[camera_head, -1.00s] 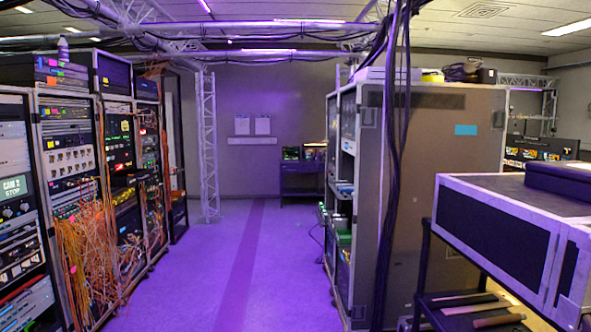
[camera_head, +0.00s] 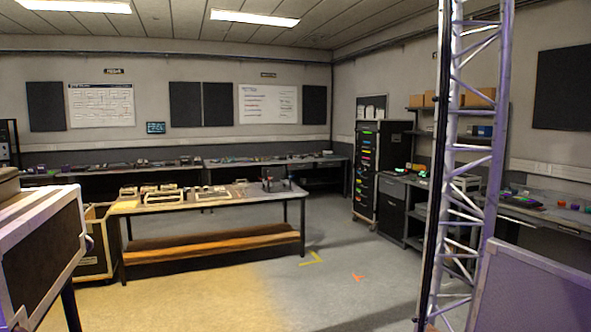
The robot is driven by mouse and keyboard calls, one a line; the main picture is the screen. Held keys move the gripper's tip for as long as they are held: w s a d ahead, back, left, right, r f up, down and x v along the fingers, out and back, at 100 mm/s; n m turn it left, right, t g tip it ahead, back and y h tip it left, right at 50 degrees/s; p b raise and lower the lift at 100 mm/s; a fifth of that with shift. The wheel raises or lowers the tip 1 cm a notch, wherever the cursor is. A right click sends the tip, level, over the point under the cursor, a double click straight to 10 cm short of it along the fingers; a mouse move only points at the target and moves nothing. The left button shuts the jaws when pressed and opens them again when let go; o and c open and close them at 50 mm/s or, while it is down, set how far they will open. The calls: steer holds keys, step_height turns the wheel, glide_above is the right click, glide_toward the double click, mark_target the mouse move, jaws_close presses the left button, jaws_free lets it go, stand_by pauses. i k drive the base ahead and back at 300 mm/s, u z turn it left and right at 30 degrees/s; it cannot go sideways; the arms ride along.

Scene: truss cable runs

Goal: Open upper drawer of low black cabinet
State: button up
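A low dark cabinet (camera_head: 392,206), apparently black, stands against the right wall, just right of a tall drawer unit. Its front seems to have drawers, with an upper drawer front (camera_head: 393,188) below its top. It is far off and small, so handles and exact drawer edges cannot be made out. The drawers look closed. My gripper is not in view.
A truss post (camera_head: 465,150) stands near at right, beside a grey panel (camera_head: 532,288). A flight case (camera_head: 42,245) is close at left. A workbench (camera_head: 150,207) with a lower shelf stands mid-room. The floor (camera_head: 335,285) between bench and truss is clear.

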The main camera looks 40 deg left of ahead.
mark_target(41, 182)
steer(key=u, duration=1.3)
steer(key=i, duration=6.55)
steer(key=z, duration=0.55)
steer(key=i, duration=5.35)
steer(key=u, duration=1.85)
